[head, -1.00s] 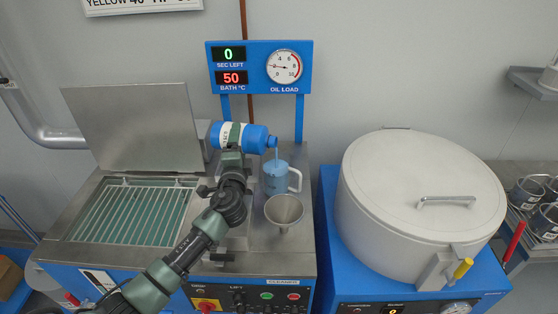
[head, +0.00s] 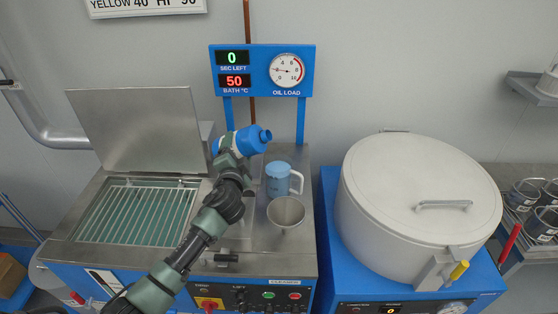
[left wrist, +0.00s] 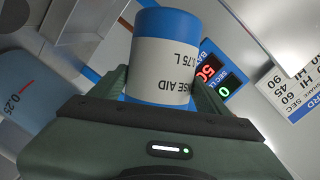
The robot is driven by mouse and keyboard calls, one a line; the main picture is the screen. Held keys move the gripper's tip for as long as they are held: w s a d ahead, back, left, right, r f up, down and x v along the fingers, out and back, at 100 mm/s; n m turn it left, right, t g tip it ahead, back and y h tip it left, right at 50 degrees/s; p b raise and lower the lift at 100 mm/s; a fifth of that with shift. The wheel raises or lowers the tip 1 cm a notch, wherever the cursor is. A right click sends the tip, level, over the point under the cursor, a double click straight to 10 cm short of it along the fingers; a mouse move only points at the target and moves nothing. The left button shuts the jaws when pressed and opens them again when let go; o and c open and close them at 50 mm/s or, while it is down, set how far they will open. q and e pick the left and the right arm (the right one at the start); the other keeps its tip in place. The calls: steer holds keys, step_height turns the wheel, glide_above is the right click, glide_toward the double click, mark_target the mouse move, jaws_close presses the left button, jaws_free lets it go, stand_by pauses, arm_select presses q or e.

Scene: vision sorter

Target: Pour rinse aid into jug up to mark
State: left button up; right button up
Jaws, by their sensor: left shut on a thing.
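My left gripper (head: 232,156) is shut on the blue rinse aid bottle (head: 249,139), which shows large with its white label in the left wrist view (left wrist: 165,60). The bottle is tilted, its mouth up and to the right, above and left of the jug; no stream shows. The blue jug (head: 277,181) with a white handle stands upright on the steel top, apart from the bottle. In the left wrist view the jug (left wrist: 35,120) shows a red mark line and "0.25". Its liquid level is hard to tell. My right gripper is not in view.
A steel funnel (head: 286,211) stands just in front of the jug. An open-lidded bath with a rack (head: 135,212) is at the left. A large white lidded drum (head: 415,195) is at the right. The display panel (head: 262,70) stands behind, reading 0 and 50.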

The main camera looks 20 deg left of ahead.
arm_select(q)
steer(key=p, duration=0.1)
steer(key=r+n+p, duration=0.2)
steer(key=shift+w+d+r+g+h+p, duration=0.1)
steer(key=shift+w+d+g+h+p, duration=0.2)
steer(key=shift+w+d+g+h, duration=0.1)
step_height(320, 180, down, 2)
steer(key=shift+s+d+f+n+b, duration=0.15)
steer(key=shift+n+b, duration=0.3)
steer(key=shift+n, duration=0.45)
steer(key=shift+r+n+h+p, duration=0.3)
steer(key=shift+r+n+p, duration=0.1)
steer(key=shift+r+p, duration=0.45)
steer(key=shift+s+f+n+g+h+p, duration=0.1)
steer(key=shift+f+n+g+h+p, duration=0.2)
steer(key=shift+n+p, duration=0.2)
steer(key=shift+f+n, duration=0.35)
steer(key=shift+n, duration=0.05)
steer(key=shift+a+r+n+h+p, duration=0.2)
steer(key=shift+r+n+h+p, duration=0.15)
steer(key=shift+p, duration=0.55)
steer(key=shift+n+h, duration=0.25)
steer(key=shift+n, duration=0.1)
steer(key=shift+a+f+n, duration=0.1)
steer(key=shift+f+n, duration=0.15)
steer(key=shift+n, duration=0.05)
steer(key=shift+f+n+h, duration=0.1)
steer(key=shift+n+h, duration=0.3)
steer(key=shift+n, duration=0.1)
